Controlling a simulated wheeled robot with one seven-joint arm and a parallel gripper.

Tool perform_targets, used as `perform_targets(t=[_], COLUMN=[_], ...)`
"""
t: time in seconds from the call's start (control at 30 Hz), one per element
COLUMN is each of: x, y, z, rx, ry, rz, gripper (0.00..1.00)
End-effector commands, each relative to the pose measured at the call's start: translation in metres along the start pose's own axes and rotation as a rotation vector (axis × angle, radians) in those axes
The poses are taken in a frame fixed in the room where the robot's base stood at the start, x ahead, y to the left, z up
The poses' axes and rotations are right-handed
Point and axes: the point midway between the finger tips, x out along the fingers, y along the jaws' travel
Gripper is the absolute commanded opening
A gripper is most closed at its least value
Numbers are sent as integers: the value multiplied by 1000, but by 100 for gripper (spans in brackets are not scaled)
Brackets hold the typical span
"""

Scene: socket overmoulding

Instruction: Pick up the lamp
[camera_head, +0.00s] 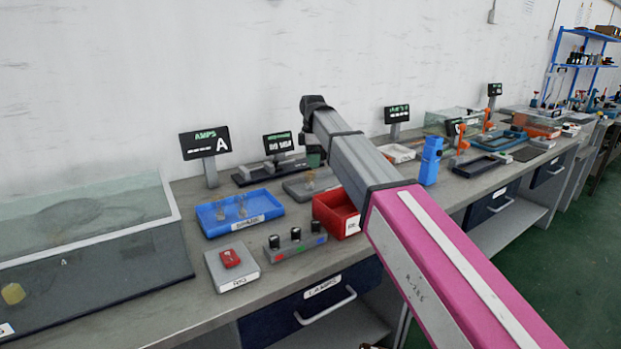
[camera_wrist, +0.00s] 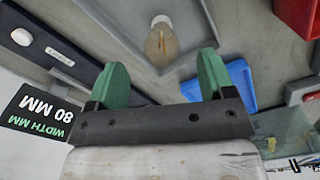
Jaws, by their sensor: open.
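A clear glass lamp (camera_wrist: 161,46) with an amber inside and a pale base lies ahead of my gripper (camera_wrist: 162,78) in the wrist view. The two green fingers are wide apart and empty, with the lamp beyond them, roughly centred across the gap. In the head view my gripper (camera_head: 313,157) is partly hidden behind my arm; a green finger shows above a grey tray (camera_head: 294,190). A small amber lamp (camera_head: 311,178) shows just below it. I cannot tell the exact gap between fingers and lamp.
A blue tray (camera_head: 213,225) with clear items stands left of a red bin (camera_head: 333,217). A block with black knobs (camera_head: 296,247) is in front. The blue tray edge (camera_wrist: 240,75) is close to the right finger.

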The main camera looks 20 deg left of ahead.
Motion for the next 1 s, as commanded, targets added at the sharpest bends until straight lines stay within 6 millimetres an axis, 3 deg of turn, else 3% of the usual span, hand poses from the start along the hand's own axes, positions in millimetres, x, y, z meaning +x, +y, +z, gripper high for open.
perform_targets(t=[0.1,0.37,0.6,0.9,0.97,1.0], x=[17,35,67,74,74,74], y=[-1,0,-1,0,0,0], z=[0,-2,-4,-4,-4,-4], rx=[0,0,0,0,0,0], ry=[0,0,0,0,0,0], rz=[-2,-1,-2,0,0,0], gripper=[76,76,76,76,59,46])
